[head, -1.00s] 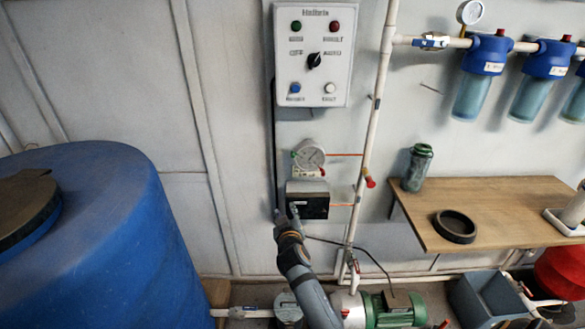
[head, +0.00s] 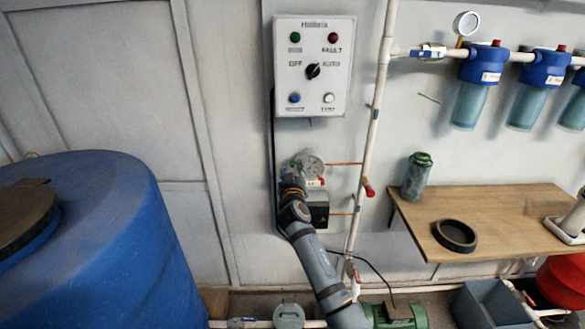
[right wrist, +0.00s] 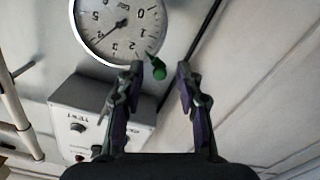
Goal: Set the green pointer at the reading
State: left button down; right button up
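A round white pressure gauge (head: 312,160) hangs on the wall below the control panel. In the right wrist view the gauge (right wrist: 118,22) is upside down, with a dark needle and printed numbers. The green pointer (right wrist: 159,70) shows as a green tab at the gauge's rim, near the low numbers. My right gripper (right wrist: 160,74) is open, with one finger on each side of the green tab; I cannot tell whether either touches it. In the head view my right gripper (head: 293,183) is at the gauge's lower left. My left gripper is not in view.
A control panel (head: 312,104) is above. A white pipe (head: 377,110) runs at the right. A blue tank (head: 110,240) stands at left.

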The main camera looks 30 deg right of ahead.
jog(key=shift+w+d, duration=0.15)
jog(key=shift+w, duration=0.15)
grip_shut()
dwell(0.3)
